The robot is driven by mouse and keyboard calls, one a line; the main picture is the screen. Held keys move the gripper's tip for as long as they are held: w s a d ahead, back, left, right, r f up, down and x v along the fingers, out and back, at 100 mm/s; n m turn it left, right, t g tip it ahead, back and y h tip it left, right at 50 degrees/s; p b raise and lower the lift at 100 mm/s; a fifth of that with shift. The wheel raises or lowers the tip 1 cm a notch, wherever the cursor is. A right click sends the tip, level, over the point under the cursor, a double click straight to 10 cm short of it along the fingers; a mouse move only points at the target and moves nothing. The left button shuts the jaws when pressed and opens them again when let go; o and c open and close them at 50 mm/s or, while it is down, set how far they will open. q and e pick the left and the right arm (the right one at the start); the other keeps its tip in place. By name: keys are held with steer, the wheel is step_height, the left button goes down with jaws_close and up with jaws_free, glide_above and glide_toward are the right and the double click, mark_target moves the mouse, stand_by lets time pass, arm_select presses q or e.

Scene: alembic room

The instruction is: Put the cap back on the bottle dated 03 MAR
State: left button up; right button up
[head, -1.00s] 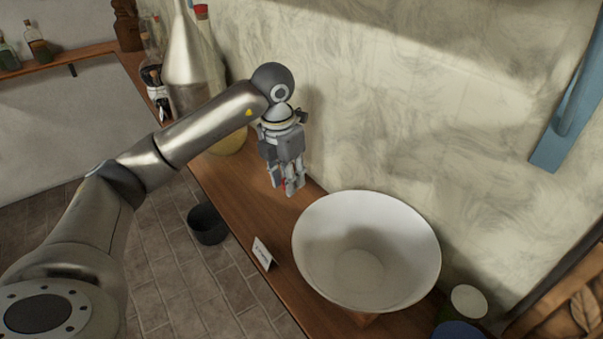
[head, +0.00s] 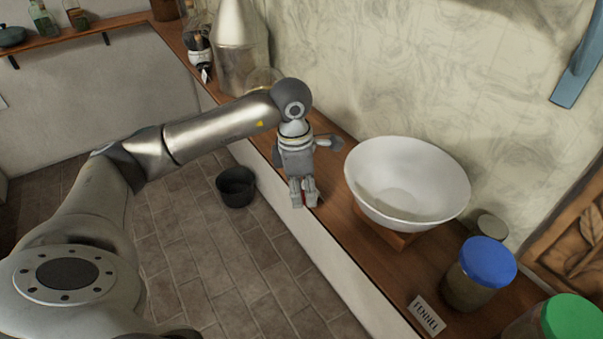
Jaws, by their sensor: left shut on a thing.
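My left gripper (head: 303,196) is above the wooden counter's front edge, just left of the white bowl. It points down and is shut on a small red thing, mostly hidden between its fingers; I cannot tell its shape. No 03 MAR date is readable in view. A dark bottle (head: 198,46) with a white tag stands at the back of the counter, its writing too small to read. Two small stoppered bottles, a green one (head: 41,18) and a brown one (head: 75,14), stand on the far left shelf. My right gripper is not in view.
The white bowl (head: 440,185) sits on a wooden block. A blue-lidded jar (head: 486,262), a green-lidded jar (head: 572,318) and a FENNEL card (head: 427,314) are at the right. A large metal vessel (head: 236,50) stands behind; a dark bucket (head: 236,187) is on the floor.

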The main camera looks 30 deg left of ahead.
arm_select(q)
steer(key=s+d+f+m+b, duration=0.1)
steer(key=s+d+f+m, duration=0.2)
steer(key=s+f+m, duration=0.2)
steer(key=s+d+f+m+g+b, duration=0.1)
steer(key=s+d+f+m+b, duration=0.1)
steer(key=s+f+m, duration=0.3)
steer(key=s+d+f+m+g+b, duration=0.1)
steer(key=s+d+f+m+b, duration=0.1)
steer(key=s+d+f+m, duration=0.3)
step_height(320, 180, down, 5)
steer(key=m, duration=1)
steer(key=shift+r+y, duration=0.15)
steer(key=shift+y, duration=0.25)
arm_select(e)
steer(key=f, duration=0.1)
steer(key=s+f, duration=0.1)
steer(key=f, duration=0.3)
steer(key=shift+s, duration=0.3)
arm_select(q)
steer(key=shift+s, duration=0.1)
